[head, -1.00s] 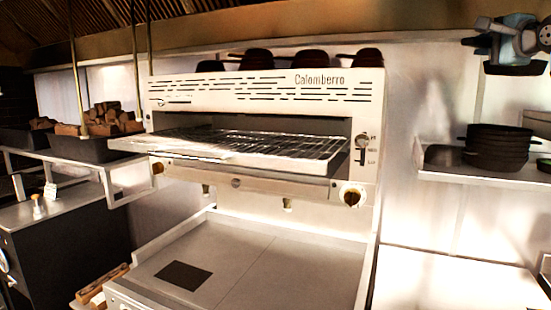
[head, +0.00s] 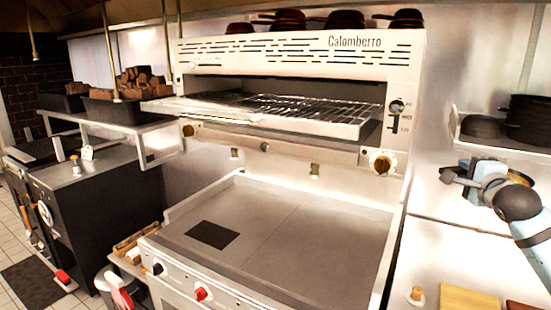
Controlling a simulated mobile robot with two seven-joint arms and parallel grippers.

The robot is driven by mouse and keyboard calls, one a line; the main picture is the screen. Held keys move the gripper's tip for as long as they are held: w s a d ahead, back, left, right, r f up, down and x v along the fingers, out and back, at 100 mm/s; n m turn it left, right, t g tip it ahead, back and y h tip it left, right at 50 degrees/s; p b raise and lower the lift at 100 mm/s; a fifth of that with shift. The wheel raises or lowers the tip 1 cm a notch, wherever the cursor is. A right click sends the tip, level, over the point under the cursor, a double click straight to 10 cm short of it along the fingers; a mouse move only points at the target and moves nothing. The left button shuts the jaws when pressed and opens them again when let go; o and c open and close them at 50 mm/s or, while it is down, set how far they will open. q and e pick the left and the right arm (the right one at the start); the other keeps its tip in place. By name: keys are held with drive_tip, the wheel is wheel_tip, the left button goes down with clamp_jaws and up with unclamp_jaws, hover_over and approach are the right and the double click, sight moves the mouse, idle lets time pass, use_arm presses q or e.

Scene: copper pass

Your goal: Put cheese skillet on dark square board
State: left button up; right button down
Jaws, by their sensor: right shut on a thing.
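The dark square board (head: 212,235) lies flat on the left part of the grey cooking surface under the grill, with nothing on it. My right gripper (head: 466,178) is at the right, in front of the wall shelf, to the right of the cooking surface and well apart from the board. My left gripper is not in view.
The grill (head: 290,60) with its wire rack (head: 290,108) overhangs the back of the cooking surface (head: 310,250). Dark pans (head: 530,118) stand on the right wall shelf. A wooden board (head: 468,298) lies on the lower right counter. The cooking surface's middle is clear.

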drive_tip(key=s+a+f+n+y, duration=0.2)
drive_tip(key=s+a+f, duration=0.3)
drive_tip(key=s+f, duration=0.3)
drive_tip(key=s+a+f+n+y, duration=0.1)
drive_tip(key=s+a+f+y, duration=0.3)
drive_tip(key=f, duration=0.6)
drive_tip(key=s+a+m+h+p, duration=0.1)
drive_tip(key=s+a+h+p, duration=0.2)
drive_tip(key=a, duration=1.4)
drive_tip(key=s+f, duration=0.3)
drive_tip(key=f, duration=0.2)
drive_tip(key=shift+s+f+p, duration=0.35)
drive_tip(key=shift+p, duration=0.05)
